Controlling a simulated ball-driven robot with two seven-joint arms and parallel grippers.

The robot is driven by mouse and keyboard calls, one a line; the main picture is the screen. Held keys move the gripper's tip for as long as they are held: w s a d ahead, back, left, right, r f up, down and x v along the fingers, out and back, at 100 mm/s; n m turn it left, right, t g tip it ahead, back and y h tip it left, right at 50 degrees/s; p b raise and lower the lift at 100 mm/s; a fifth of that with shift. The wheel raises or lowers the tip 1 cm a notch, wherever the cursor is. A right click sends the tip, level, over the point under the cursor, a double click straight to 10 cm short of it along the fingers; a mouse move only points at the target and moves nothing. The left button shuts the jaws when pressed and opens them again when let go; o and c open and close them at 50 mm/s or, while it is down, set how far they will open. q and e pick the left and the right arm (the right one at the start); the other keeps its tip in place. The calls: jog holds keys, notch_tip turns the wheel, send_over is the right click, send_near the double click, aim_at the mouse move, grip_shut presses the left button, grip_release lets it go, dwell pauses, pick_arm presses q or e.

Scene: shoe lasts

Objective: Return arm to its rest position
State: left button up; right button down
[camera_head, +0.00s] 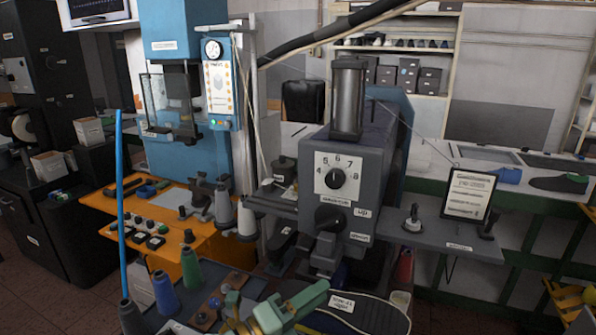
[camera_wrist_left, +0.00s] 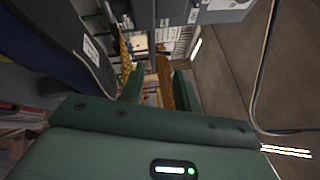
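My left gripper (camera_head: 308,300) is green and shows at the bottom middle of the head view, in front of the grey machine. In the left wrist view its two fingers (camera_wrist_left: 160,88) stand apart with nothing held between them. A dark, sole-shaped piece with a white label (camera_head: 368,316) lies just right of the gripper in the head view. A dark blue labelled piece (camera_wrist_left: 58,42) also shows at the upper left of the wrist view. My right gripper cannot be made out in either view.
The grey machine with a numbered dial (camera_head: 335,178) stands close ahead. Thread cones (camera_head: 190,268) and a tall blue rod (camera_head: 120,200) stand at the left. A sign (camera_head: 470,193) stands on the machine's right shelf. Open floor (camera_wrist_left: 225,75) shows right of the fingers in the wrist view.

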pick_arm(q)
jog(key=s+a+f+n+t+y, duration=0.1)
jog(key=a+f+n+t+y, duration=0.2)
jog(key=a+n+y, duration=0.6)
jog(key=s+a+f+n+t+y, duration=0.2)
jog(key=a+f+n+y, duration=0.1)
jog(key=a+n+y, duration=0.55)
jog(key=s+a+f+n+g+y, duration=0.2)
jog(key=s+a+f+n+g, duration=0.25)
jog(key=s+a, duration=0.3)
jog(key=s+a+f+n+g+y, duration=0.25)
jog(key=s+a+f+g, duration=0.25)
jog(key=s+a, duration=0.3)
jog(key=s+d+f+n+g+h+b, duration=0.1)
jog(key=s+d+f+h, duration=0.15)
jog(key=f, duration=1.15)
jog(key=s+d+f+g+h+b, duration=0.1)
jog(key=s+d+f+g+b, duration=0.15)
jog(key=f, duration=1.25)
jog(key=s+f+n+g+h+b, duration=0.1)
jog(key=s+f+n+g+h, duration=0.1)
jog(key=s+f, duration=1.6)
jog(key=s+n, duration=0.1)
jog(key=s, duration=0.1)
jog(key=shift+s+f, duration=0.15)
jog(key=shift+s, duration=0.2)
jog(key=shift+d, duration=0.1)
